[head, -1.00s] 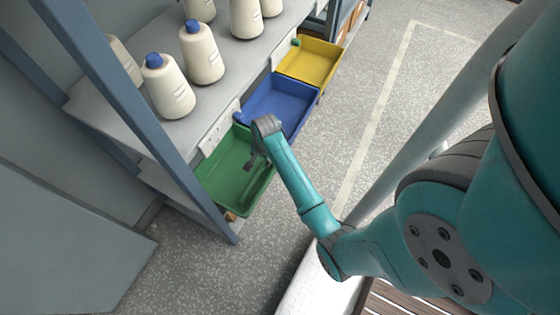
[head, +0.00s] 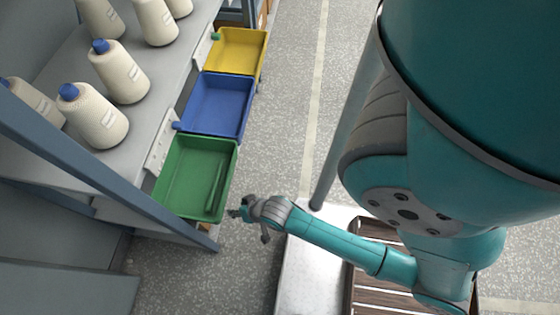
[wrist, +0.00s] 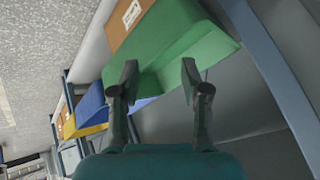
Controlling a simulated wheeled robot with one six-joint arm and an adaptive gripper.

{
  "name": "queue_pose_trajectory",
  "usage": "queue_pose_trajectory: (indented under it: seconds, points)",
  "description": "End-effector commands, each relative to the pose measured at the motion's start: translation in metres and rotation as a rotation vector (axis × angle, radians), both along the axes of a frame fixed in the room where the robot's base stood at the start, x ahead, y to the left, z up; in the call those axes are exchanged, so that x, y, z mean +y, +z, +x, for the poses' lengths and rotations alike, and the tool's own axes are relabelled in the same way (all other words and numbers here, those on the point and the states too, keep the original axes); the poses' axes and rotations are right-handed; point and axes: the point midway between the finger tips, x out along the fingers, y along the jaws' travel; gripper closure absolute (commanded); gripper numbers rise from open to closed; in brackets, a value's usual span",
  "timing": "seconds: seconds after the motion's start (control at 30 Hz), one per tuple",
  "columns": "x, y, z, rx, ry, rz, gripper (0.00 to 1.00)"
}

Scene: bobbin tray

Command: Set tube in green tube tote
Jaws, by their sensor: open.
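The green tube tote (head: 170,172) hangs on the shelf front in the head view. A slim greenish tube (head: 214,186) appears to lie inside it, lengthwise along the right side. My gripper (head: 237,212) is just outside the tote's near right corner, apart from the tube. In the wrist view my gripper (wrist: 160,72) has its fingers spread with nothing between them. The green tote's outside (wrist: 205,45) shows beyond the fingertips, and its inside is hidden there.
A blue tote (head: 222,105) and a yellow tote (head: 240,50) stand in a row beyond the green one. Cream yarn cones (head: 118,72) stand on the shelf. A blue-grey post (head: 100,160) rises beside the green tote.

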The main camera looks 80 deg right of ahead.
Motion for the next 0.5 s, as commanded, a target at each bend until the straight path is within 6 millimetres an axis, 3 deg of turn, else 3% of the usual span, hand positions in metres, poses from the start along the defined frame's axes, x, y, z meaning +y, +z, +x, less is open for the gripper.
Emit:
queue_pose_trajectory:
  seconds: [0.03, 0.27, 0.5]
  points:
    - [0.010, 0.009, -0.016, -0.024, 0.043, -0.030, 0.54]
    - [0.041, 0.072, -0.066, -0.177, 0.233, -0.195, 0.54]
    - [0.063, 0.158, -0.114, -0.343, 0.412, -0.374, 0.54]
